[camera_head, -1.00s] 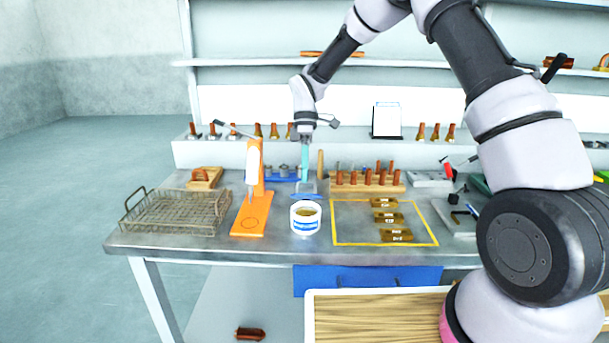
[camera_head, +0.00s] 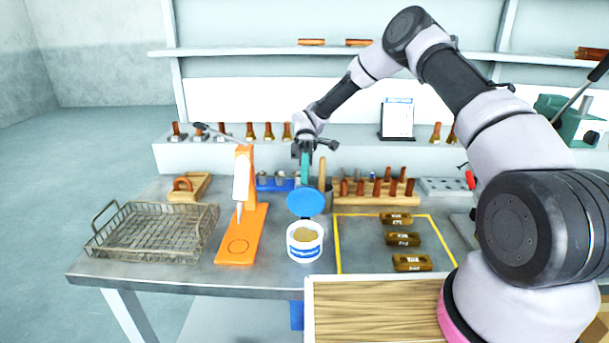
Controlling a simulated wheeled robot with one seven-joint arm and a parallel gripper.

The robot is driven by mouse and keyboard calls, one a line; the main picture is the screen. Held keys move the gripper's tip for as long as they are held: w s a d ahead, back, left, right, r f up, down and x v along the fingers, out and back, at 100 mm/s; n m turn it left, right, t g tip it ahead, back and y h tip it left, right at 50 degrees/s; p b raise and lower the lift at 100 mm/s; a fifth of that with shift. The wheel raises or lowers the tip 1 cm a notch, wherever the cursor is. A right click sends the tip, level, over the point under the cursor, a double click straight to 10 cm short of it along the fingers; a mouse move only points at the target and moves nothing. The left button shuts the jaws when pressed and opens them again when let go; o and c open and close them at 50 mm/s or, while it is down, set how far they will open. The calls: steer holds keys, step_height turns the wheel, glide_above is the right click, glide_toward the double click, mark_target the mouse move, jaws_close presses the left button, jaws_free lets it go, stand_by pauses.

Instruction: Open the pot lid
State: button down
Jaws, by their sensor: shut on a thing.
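The white pot (camera_head: 305,242) stands upright on the bench near its front edge. Its mouth is open and shows a tan-brown content. The round blue lid (camera_head: 306,201) stands tilted up at the pot's far rim, its flat face toward me. I cannot tell whether it is hinged there. My gripper (camera_head: 304,152) is above and behind the lid, pointing down. It is shut on a teal upright piece (camera_head: 304,168), which looks like a tool handle. The lower end of this piece is hidden behind the lid, so I cannot tell whether it touches the lid.
An orange stand (camera_head: 240,235) holding a white tool is left of the pot, with a wire basket (camera_head: 150,235) farther left. Brown labelled pieces (camera_head: 402,239) lie in a yellow-outlined area at right. A wooden rack (camera_head: 375,193) of brown-handled pieces stands behind. A wood-topped surface (camera_head: 375,310) is in front.

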steer(key=shift+w+f+g, duration=0.25)
steer(key=shift+g, duration=0.05)
stand_by(0.4)
steer(key=c, duration=1)
jaws_free()
steer(key=shift+o, duration=0.2)
steer(key=v, duration=0.7)
steer(key=shift+w, duration=0.25)
steer(key=shift+s, duration=0.1)
